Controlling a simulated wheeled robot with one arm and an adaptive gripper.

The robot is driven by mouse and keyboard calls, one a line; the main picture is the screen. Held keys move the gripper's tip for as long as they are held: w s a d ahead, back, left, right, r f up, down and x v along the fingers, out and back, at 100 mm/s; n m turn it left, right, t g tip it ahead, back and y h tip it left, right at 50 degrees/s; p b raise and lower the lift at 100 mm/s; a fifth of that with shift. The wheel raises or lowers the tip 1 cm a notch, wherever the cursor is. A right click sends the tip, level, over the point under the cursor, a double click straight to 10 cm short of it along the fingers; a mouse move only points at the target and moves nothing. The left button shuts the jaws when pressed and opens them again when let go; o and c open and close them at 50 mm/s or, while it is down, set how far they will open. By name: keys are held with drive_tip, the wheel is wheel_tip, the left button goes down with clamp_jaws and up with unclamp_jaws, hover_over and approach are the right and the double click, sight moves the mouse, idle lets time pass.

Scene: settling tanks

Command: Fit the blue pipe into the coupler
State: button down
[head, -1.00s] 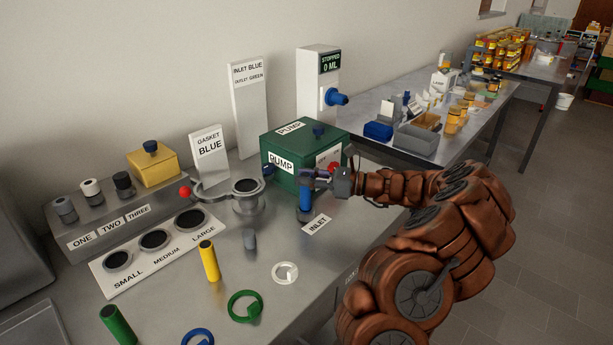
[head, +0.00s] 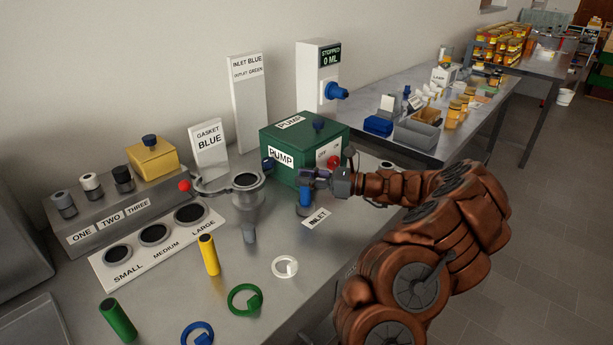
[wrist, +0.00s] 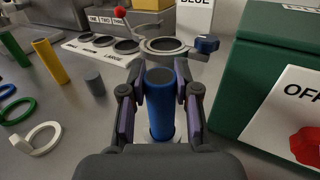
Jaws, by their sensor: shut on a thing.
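The blue pipe (wrist: 160,105) stands upright between the two fingers of my gripper (wrist: 160,100) in the wrist view. In the head view, my gripper (head: 312,178) is shut on the pipe's upper part, and a short blue length of the pipe (head: 305,197) shows below it.
The green pump box (head: 290,150) with a red knob stands close beside my gripper. A grey cup in a ring holder (head: 246,182) is to the left. A yellow pipe (head: 209,255), a green pipe (head: 118,320) and coloured rings (head: 244,299) lie or stand nearer the front.

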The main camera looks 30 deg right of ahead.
drive_tip(key=shift+f, duration=0.55)
drive_tip(key=c, duration=0.8)
unclamp_jaws()
drive_tip(key=shift+o, duration=0.2)
drive_tip(key=v, duration=1.2)
